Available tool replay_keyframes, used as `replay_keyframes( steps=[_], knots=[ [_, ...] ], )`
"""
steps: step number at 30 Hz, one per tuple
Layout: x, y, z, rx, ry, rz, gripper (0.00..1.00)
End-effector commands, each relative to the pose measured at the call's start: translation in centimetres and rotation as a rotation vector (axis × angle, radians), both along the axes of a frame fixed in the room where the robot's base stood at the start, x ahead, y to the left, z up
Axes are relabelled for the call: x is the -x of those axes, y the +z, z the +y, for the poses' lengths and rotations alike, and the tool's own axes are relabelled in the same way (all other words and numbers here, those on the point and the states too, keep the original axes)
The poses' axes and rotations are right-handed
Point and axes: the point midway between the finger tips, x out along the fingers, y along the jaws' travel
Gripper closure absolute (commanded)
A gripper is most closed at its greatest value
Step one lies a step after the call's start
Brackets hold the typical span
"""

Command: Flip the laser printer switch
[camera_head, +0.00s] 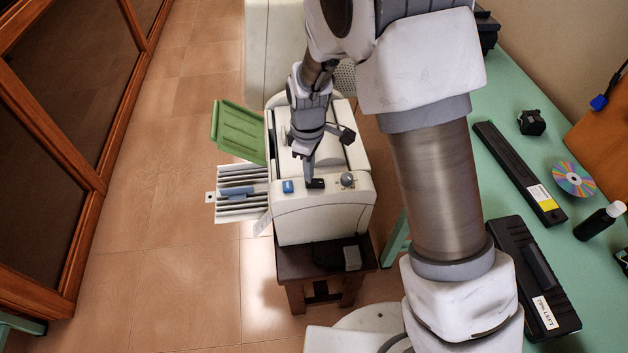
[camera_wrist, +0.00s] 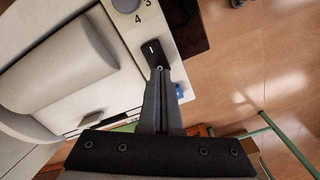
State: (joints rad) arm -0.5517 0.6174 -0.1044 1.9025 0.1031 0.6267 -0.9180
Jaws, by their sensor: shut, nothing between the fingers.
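The laser printer (camera_head: 322,215) is a white box on a small dark stool. Its top front edge carries a black rocker switch (camera_head: 315,183), between a blue button (camera_head: 288,187) and a round grey knob (camera_head: 348,180). My gripper (camera_head: 309,178) is shut and empty, pointing down with its tips at the switch. In the wrist view the black switch (camera_wrist: 154,52), with a white line mark, lies just beyond the closed fingertips (camera_wrist: 160,70). The tips overlap its near end, so I cannot tell whether they touch it. The knob (camera_wrist: 126,4) shows beside it.
A green flap (camera_head: 238,132) and a grey slatted tray (camera_head: 240,188) stick out left of the printer. The dark stool (camera_head: 310,262) stands below. A green table (camera_head: 520,190) at right holds a black cartridge, a disc (camera_head: 574,179) and a bottle. The tiled floor at left is clear.

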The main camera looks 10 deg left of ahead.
Motion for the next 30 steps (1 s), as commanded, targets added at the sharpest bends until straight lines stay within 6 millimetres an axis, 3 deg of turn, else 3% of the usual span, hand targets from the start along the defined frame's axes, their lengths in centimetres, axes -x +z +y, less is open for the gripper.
replay_keyframes(
  steps=[30],
  knots=[
    [0.0, -1.0, 0.0, 0.000, 0.000, 0.000, 1.00]
  ],
)
